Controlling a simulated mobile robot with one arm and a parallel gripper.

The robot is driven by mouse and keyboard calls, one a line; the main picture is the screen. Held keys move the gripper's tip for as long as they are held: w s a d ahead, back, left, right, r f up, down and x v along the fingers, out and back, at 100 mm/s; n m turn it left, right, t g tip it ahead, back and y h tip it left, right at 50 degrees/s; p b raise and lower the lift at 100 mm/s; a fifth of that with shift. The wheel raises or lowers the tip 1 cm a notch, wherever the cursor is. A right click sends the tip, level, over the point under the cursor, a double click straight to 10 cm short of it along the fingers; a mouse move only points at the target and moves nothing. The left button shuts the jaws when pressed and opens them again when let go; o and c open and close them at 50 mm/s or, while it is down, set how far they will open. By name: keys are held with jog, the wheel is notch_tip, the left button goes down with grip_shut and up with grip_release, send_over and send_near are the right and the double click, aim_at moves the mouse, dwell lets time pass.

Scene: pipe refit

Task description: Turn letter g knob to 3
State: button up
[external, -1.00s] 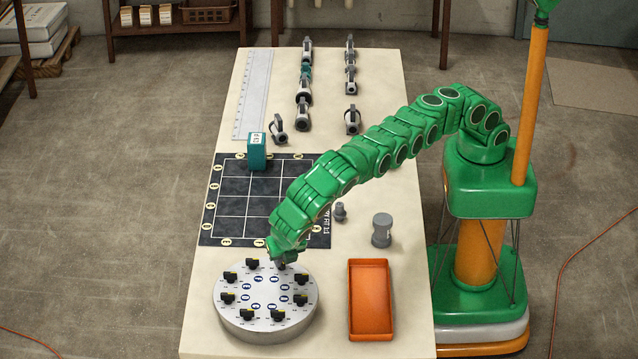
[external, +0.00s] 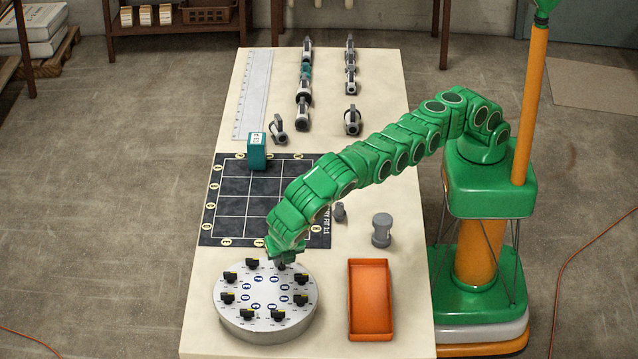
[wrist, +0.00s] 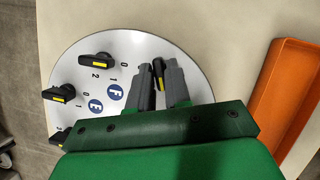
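The round grey dial plate (external: 265,335) stands at the near end of the table, with several black knobs in a ring. My gripper (external: 283,266) points down at the plate's far right edge. In the wrist view, my gripper's fingers (wrist: 160,68) stand on either side of a black knob with a yellow mark (wrist: 158,72). The gap is very narrow; I cannot tell whether both fingers touch the knob. The knob's letter and numbers are hidden by my gripper. The F label (wrist: 115,92) and E label (wrist: 95,105) show to its left, with their knobs farther out.
An orange tray (external: 371,333) lies right of the plate. A grey cylinder (external: 382,230) stands behind the tray. A dark grid mat (external: 232,225) with a teal block (external: 257,153) lies beyond the plate. A ruler and pipe parts lie at the far end.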

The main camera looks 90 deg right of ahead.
jog(key=o, duration=0.3)
jog(key=shift+d+n+t, duration=0.1)
jog(key=shift+n+t, duration=0.3)
jog(key=shift+n, duration=0.8)
